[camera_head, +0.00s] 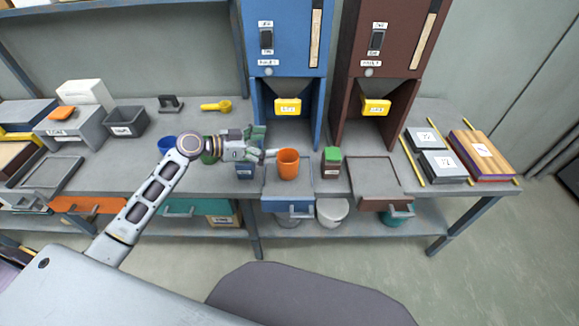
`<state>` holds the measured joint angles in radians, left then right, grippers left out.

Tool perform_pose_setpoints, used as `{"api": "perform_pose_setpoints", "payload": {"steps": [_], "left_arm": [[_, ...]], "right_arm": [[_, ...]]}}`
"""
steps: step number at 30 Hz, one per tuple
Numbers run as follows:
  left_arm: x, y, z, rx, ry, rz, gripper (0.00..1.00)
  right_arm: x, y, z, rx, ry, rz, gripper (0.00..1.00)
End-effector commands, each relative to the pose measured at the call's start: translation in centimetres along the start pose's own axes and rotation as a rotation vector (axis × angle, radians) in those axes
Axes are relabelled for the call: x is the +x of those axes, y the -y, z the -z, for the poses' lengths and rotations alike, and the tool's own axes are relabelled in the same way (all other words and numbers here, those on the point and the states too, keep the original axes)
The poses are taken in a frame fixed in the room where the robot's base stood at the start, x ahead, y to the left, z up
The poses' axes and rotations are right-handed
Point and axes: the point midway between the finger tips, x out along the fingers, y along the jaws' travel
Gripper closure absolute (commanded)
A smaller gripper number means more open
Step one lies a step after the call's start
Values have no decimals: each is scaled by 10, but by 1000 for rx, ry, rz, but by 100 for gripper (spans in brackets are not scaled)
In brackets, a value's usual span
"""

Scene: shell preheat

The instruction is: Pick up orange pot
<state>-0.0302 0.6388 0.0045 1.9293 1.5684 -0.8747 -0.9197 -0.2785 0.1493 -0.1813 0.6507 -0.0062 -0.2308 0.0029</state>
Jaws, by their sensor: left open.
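The orange pot (288,164) stands upright on the grey workbench, on a tray-like surface in front of the blue dispenser. My left gripper (268,154) is at the left side of the pot, at about the height of its upper half. Its jaws are open, and the fingertips point right, toward the pot. I cannot tell whether a finger touches the pot. My right gripper is not in view.
A blue dispenser (284,40) and a brown dispenser (382,45) stand behind. A green-lidded container (331,162) is right of the pot. A blue cup (167,144) is left of my arm.

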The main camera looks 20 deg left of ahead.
Motion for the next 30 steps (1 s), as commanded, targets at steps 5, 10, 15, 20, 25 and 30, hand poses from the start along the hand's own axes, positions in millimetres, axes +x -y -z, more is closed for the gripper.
{"api": "perform_pose_setpoints", "payload": {"steps": [5,10,15,20,25,30], "left_arm": [[1,0,-2,-1,1,-1,9],[4,0,-14,-3,1,-1,9],[11,-1,-34,-5,0,-1,9],[17,-1,-55,-4,1,-1,9],[24,-1,-76,-5,1,-1,9],[39,0,-76,-1,-1,0,9]], "right_arm": [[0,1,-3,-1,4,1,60],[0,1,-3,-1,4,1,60],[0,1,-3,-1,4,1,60],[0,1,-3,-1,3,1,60],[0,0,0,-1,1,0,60],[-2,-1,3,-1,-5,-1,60]]}}
